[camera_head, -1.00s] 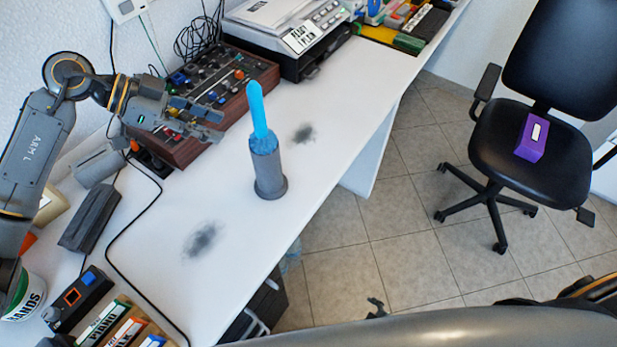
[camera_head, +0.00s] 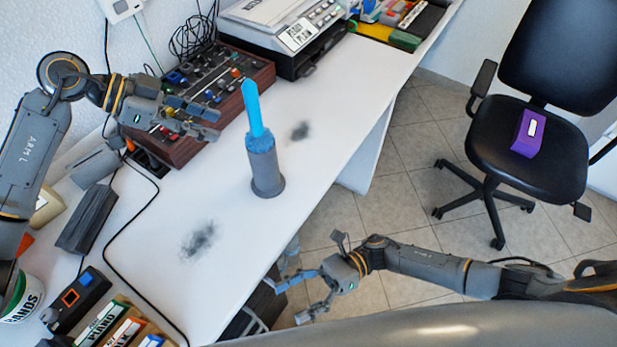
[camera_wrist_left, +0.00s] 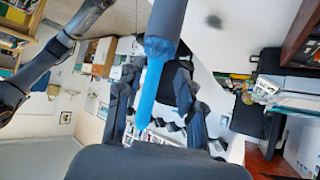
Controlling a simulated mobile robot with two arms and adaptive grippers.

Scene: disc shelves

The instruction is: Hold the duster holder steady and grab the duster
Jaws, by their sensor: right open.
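The duster has a bright blue handle (camera_head: 253,108) pointing up and a fuzzy blue part below it. It stands in the grey cylindrical duster holder (camera_head: 265,172), upright on the white desk. My left gripper (camera_head: 208,124) is open and empty, left of the duster and apart from it. In the left wrist view the blue handle (camera_wrist_left: 152,88) and grey holder (camera_wrist_left: 168,18) appear upside down, with the handle seen between the spread fingers (camera_wrist_left: 158,115). My right gripper (camera_head: 290,301) is open and empty, beyond the desk's front edge, below and right of the holder.
A mixer panel (camera_head: 190,145) stands behind my left gripper, with a printer (camera_head: 290,30) farther back. Dark dust patches (camera_head: 198,240) (camera_head: 300,131) mark the desk. A black cable, small boxes and labelled files (camera_head: 128,330) lie at the left. A chair (camera_head: 530,150) holds a purple box.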

